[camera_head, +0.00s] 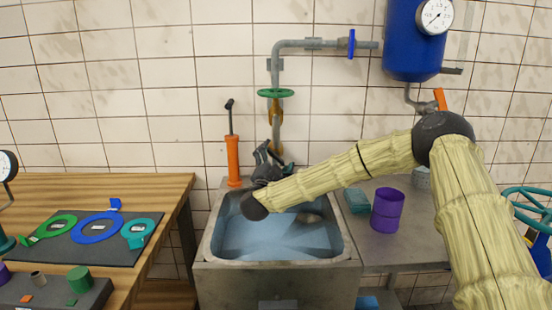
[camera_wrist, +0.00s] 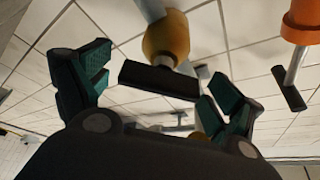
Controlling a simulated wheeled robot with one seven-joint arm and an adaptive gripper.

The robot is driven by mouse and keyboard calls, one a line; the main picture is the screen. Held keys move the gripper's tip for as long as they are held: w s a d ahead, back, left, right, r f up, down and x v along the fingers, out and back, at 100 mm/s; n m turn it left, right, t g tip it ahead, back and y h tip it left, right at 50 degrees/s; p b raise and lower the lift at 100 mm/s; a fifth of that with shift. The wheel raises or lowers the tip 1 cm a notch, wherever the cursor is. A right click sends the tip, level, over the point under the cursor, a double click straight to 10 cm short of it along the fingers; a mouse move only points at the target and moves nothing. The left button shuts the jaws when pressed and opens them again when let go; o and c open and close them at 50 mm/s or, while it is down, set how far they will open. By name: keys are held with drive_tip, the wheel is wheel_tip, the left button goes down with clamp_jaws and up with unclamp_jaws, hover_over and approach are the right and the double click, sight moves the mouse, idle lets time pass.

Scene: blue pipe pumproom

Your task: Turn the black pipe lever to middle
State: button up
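The black pipe lever (camera_wrist: 158,80) shows in the wrist view as a dark bar, slightly tilted, in front of a brass valve body (camera_wrist: 165,40) on the grey pipe. My gripper (camera_wrist: 154,88) is open, with one teal-padded finger on each side of the lever; both look clear of it. In the head view my gripper (camera_head: 266,160) is above the back of the sink, below the brass fitting (camera_head: 275,111) on the wall pipe. The lever cannot be made out there, as my gripper and forearm cover that area.
An orange hand pump (camera_head: 234,158) stands just left of my gripper. A green handwheel (camera_head: 276,93) is on the pipe above. The water-filled sink (camera_head: 212,272) lies below. A purple cup (camera_head: 387,211) and teal block (camera_head: 356,201) sit on the right counter.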

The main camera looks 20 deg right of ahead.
drive_tip(key=shift+s+a, duration=0.1)
drive_tip(key=v, duration=1.1)
drive_tip(key=shift+s+a, duration=0.25)
drive_tip(key=shift+f, duration=0.1)
